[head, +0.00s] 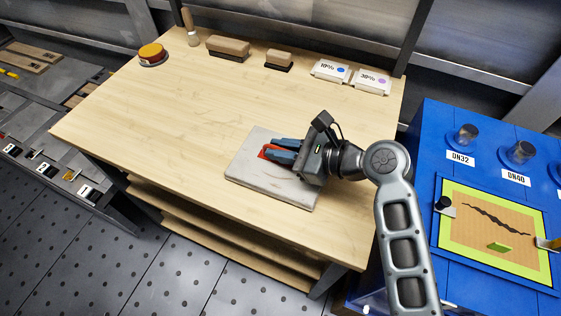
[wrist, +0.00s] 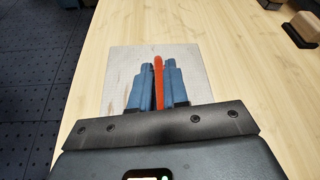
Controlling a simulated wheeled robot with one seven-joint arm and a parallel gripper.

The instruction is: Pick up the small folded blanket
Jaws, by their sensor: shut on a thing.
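The small folded blanket seems to be the thin red-orange piece between my fingers; it shows in the head view (head: 266,151) and edge-on in the wrist view (wrist: 158,78). My gripper (head: 276,152) has blue fingers and is shut on it, one finger on each side; they also show in the wrist view (wrist: 158,68). The fingers hide most of the piece. A pale, scuffed square board (head: 250,177) lies under it near the table's front edge. I cannot tell whether the piece touches the board.
The wooden table (head: 165,120) is mostly clear. A blue bench (head: 430,130) with fittings stands to the right, a grey bench (head: 45,140) to the left.

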